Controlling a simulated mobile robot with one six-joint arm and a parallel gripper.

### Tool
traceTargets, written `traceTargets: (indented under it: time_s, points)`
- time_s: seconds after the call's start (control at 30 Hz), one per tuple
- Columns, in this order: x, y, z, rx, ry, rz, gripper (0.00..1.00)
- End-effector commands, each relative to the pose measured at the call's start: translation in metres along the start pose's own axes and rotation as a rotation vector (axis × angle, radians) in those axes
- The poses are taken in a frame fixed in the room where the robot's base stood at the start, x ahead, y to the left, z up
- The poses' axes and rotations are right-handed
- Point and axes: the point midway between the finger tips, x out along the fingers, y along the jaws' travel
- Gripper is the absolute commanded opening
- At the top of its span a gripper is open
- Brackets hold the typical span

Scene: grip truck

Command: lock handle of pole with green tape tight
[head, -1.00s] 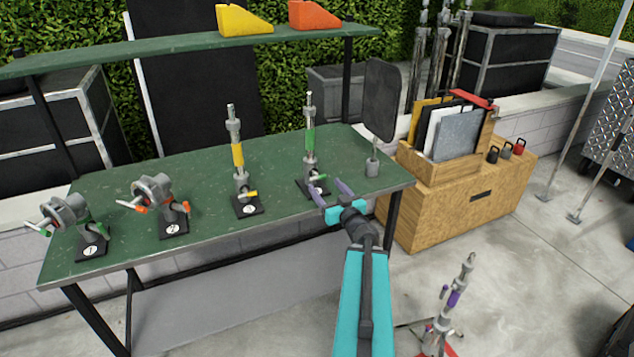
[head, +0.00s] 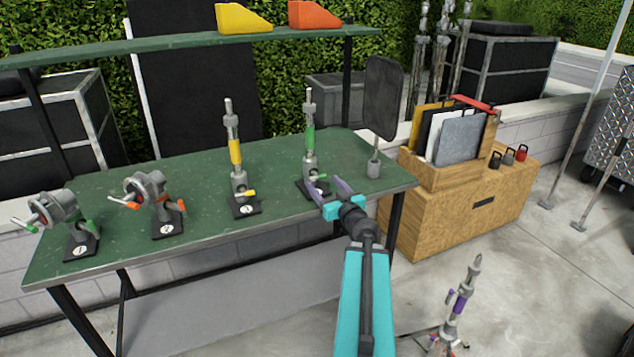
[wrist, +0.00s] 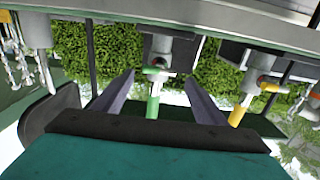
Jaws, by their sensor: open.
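The pole with green tape (head: 310,139) stands upright in a dark base near the right end of the green workbench. Its small lock handle (head: 321,178), green with a lighter part, sticks out low on the right. My gripper (head: 328,187) is open and empty, with its two purple-grey fingers pointing at the handle, in front of and slightly right of the pole. The wrist view appears upside down. There the green tape (wrist: 153,107) shows between the spread fingers, and the handle (wrist: 156,70) lies beyond their tips. I cannot tell whether anything touches.
A yellow-taped pole (head: 235,151) stands left of the green one, with an orange-handled clamp (head: 157,190) and a green-handled clamp (head: 60,208) farther left. A dark paddle (head: 383,97) stands close on the right. A wooden crate (head: 440,207) is beyond the bench.

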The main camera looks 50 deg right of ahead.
Motion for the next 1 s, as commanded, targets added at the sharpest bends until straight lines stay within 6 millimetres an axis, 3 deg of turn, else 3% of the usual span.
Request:
traceTargets:
  time_s: [0.67,1.0]
  points:
    - [0.007,0.0,0.001,-0.004,0.005,0.009,0.66]
    - [0.04,0.001,-0.004,-0.001,0.005,0.008,0.66]
